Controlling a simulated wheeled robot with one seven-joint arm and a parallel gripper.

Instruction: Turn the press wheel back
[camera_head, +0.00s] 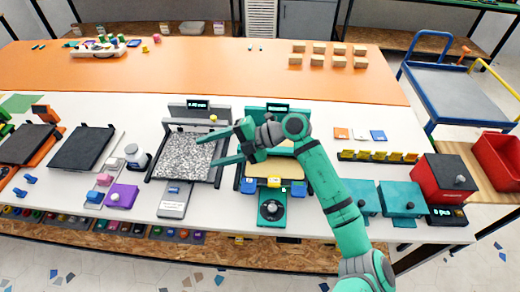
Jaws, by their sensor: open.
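Nothing shows between the fingers. My arm covers part of the teal machine's tan bed (285,168).
A grey-framed machine with a speckled bed (188,157) stands left of the teal one. Teal boxes (401,196) and a red box (443,180) stand right. An orange table (200,65) lies behind.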

